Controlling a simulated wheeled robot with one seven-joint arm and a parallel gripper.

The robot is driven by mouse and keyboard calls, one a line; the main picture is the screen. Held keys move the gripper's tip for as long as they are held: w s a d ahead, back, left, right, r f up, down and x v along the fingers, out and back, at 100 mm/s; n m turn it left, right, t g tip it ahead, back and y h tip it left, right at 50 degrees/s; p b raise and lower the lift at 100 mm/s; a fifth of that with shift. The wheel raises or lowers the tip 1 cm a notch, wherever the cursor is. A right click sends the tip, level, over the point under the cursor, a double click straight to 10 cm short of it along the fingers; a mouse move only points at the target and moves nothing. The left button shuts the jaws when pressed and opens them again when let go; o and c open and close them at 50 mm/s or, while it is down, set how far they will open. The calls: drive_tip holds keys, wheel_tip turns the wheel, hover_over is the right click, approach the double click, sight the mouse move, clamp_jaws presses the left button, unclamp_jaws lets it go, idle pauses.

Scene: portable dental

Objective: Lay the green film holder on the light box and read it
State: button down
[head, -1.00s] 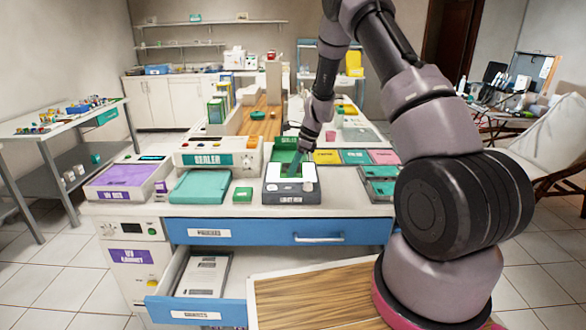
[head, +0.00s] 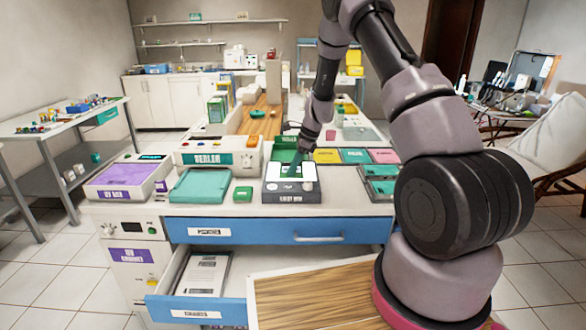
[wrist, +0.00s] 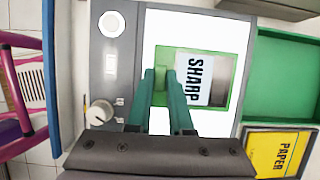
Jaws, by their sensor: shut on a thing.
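The light box (head: 292,197) stands at the middle of the counter's front, its white panel bright. In the wrist view the light box (wrist: 110,70) shows a round button, a switch and a knob beside the panel. The green film holder (wrist: 207,53) is over the bright panel, its film window reading "SHARP". My gripper (wrist: 164,76) is shut on the holder's near edge with its teal fingers. The holder looks flat to the panel; I cannot tell whether it fully rests on it.
A green tray (wrist: 283,75) and a yellow "PAPER" tray (wrist: 275,150) adjoin the light box. A teal tray (head: 202,187) and small green box (head: 243,193) stand left of it, dark-and-green trays (head: 378,185) right. An open drawer (head: 200,310) juts out below.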

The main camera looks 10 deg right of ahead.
drive_tip(key=c, duration=0.7)
unclamp_jaws()
drive_tip(key=shift+c, duration=0.2)
drive_tip(key=w+v, duration=0.1)
drive_tip(key=v, duration=0.9)
drive_tip(key=shift+s+d+r, duration=0.2)
drive_tip(key=shift+s+r, duration=0.2)
drive_tip(key=shift+s, duration=0.05)
